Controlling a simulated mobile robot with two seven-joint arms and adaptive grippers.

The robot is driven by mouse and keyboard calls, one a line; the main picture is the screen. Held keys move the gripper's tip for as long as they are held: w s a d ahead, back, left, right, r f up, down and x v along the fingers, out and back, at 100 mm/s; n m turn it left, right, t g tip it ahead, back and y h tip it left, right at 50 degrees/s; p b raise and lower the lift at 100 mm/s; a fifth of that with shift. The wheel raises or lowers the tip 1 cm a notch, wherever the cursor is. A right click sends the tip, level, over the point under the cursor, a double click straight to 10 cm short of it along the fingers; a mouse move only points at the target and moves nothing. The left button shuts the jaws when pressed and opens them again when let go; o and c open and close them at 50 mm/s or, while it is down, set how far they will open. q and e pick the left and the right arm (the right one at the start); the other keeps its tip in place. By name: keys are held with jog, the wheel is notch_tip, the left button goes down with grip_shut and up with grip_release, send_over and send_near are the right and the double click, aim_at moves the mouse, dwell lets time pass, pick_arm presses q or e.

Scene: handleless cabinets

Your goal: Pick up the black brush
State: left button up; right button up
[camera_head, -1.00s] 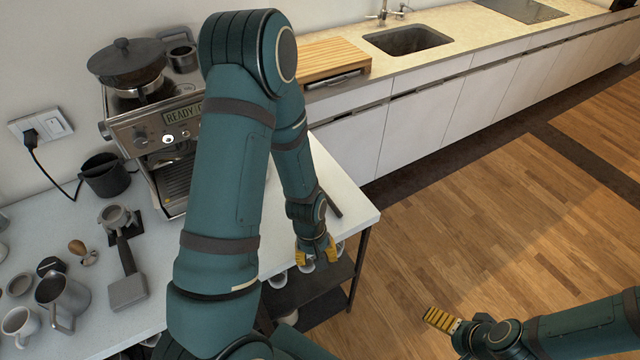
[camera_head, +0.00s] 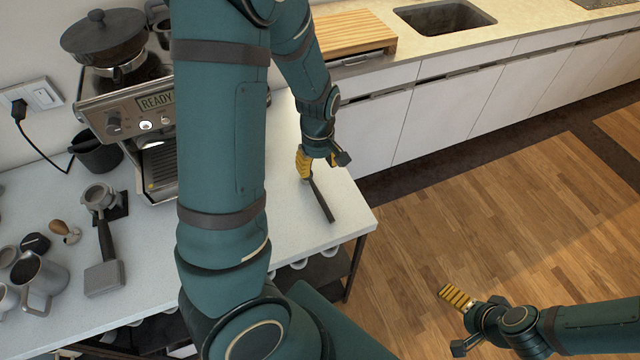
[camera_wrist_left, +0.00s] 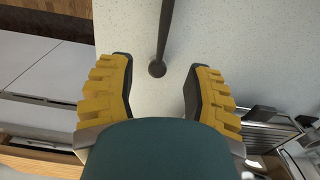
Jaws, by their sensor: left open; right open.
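The black brush (camera_head: 322,202) lies on the white countertop (camera_head: 285,222) near its right end. In the head view its upper end is hidden by my left gripper. In the left wrist view the brush's dark handle (camera_wrist_left: 165,35) runs down to a round end between the finger tips. My left gripper (camera_head: 318,164) is open over the upper end of the brush; its two yellow-padded fingers (camera_wrist_left: 160,82) stand apart on either side of the handle, not visibly touching it. My right gripper (camera_head: 462,318) is open and empty over the wooden floor, far from the counter.
An espresso machine (camera_head: 150,130) stands at the back of the counter, left of my left arm. A portafilter (camera_head: 104,235), a metal pitcher (camera_head: 38,280) and cups are at the left. A wooden board (camera_head: 345,38) lies on the far counter. The countertop around the brush is clear.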

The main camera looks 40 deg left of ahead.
aim_at(316, 189)
pick_arm(q)
notch_tip(316, 189, down, 6)
jog(key=shift+s+f+b, duration=0.15)
jog(key=shift+f+b, duration=0.1)
jog(key=shift+b, duration=0.25)
jog(key=shift+s+a+f, duration=0.1)
jog(key=shift+s+f, duration=0.05)
jog(key=shift+f, duration=0.4)
notch_tip(316, 189, down, 4)
jog(key=shift+a+f, duration=0.1)
jog(key=shift+a, duration=0.05)
grip_shut()
